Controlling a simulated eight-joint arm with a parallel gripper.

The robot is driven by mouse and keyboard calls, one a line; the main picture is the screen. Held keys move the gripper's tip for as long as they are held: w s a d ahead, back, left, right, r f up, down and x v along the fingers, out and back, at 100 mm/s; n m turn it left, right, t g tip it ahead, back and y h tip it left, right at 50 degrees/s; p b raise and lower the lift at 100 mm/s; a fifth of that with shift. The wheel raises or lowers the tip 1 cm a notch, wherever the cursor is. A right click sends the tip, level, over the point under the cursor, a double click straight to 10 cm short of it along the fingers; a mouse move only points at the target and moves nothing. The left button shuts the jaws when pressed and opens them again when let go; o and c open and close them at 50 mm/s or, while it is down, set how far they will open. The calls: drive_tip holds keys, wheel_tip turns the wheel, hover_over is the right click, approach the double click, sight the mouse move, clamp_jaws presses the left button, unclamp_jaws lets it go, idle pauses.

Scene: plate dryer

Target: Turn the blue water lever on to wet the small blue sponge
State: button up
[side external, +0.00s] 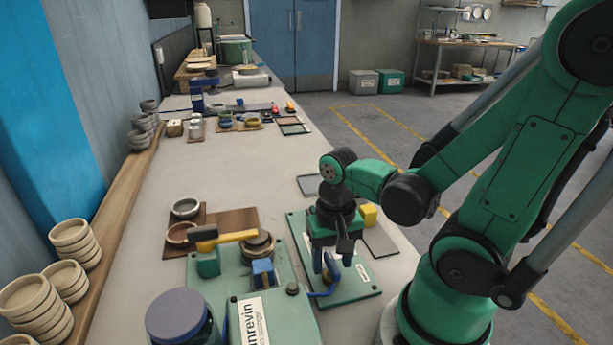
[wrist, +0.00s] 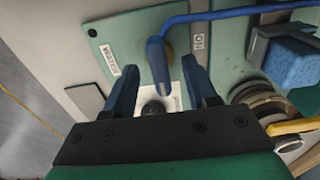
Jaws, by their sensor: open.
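The blue water lever (wrist: 157,58) shows in the wrist view on a green panel (wrist: 122,28) with a white WATER label. A thin blue pipe or rod runs right from near its top. My gripper (wrist: 160,67) is open, its two fingers either side of the lever's free end; I cannot tell if they touch it. In the side view, my gripper (side external: 334,258) points down over the green panel (side external: 361,290), with the lever partly hidden. The small blue sponge (wrist: 291,64) sits right of the lever in the wrist view; it also appears in the side view (side external: 263,271).
A yellow-handled press or lever (side external: 228,238) stands left of the sponge. A green machine box (side external: 245,320) and a purple-lidded jar (side external: 181,318) stand in front. Stacked bowls (side external: 65,280) line the left shelf. The middle of the counter (side external: 235,165) is clear.

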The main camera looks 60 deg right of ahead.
clamp_jaws()
drive_tip(key=shift+n, duration=0.4)
drive_tip(key=n, duration=0.3)
drive_tip(key=shift+n, duration=0.4)
drive_tip(key=n, duration=1.3)
drive_tip(key=shift+n, duration=0.3)
